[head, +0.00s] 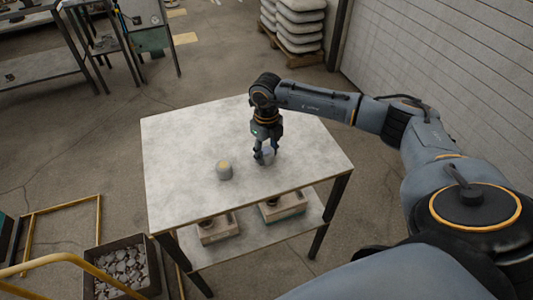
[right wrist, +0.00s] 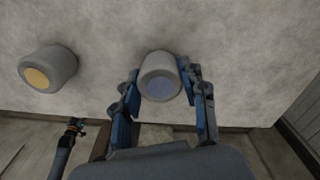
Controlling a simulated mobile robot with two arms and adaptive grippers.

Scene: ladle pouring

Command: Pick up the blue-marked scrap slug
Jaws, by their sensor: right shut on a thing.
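The blue-marked scrap slug (head: 268,157) is a short grey cylinder on the table (head: 190,135). Its round end with the blue mark shows in the right wrist view (right wrist: 160,88). My right gripper (head: 265,151) points down at it, and its fingers are shut on the slug's two sides, as the right wrist view (right wrist: 161,84) shows. The slug is at the tabletop; whether it is lifted at all I cannot tell. A second grey slug with a yellow mark (head: 224,171) stands apart to the left, also in the right wrist view (right wrist: 48,70). My left gripper is not in view.
The tabletop around both slugs is clear. Two boxes (head: 217,231) sit on the lower shelf. A bin of grey scrap pieces (head: 122,269) and a yellow frame stand at the lower left. Stacked sacks (head: 297,25) and a wall are at the back.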

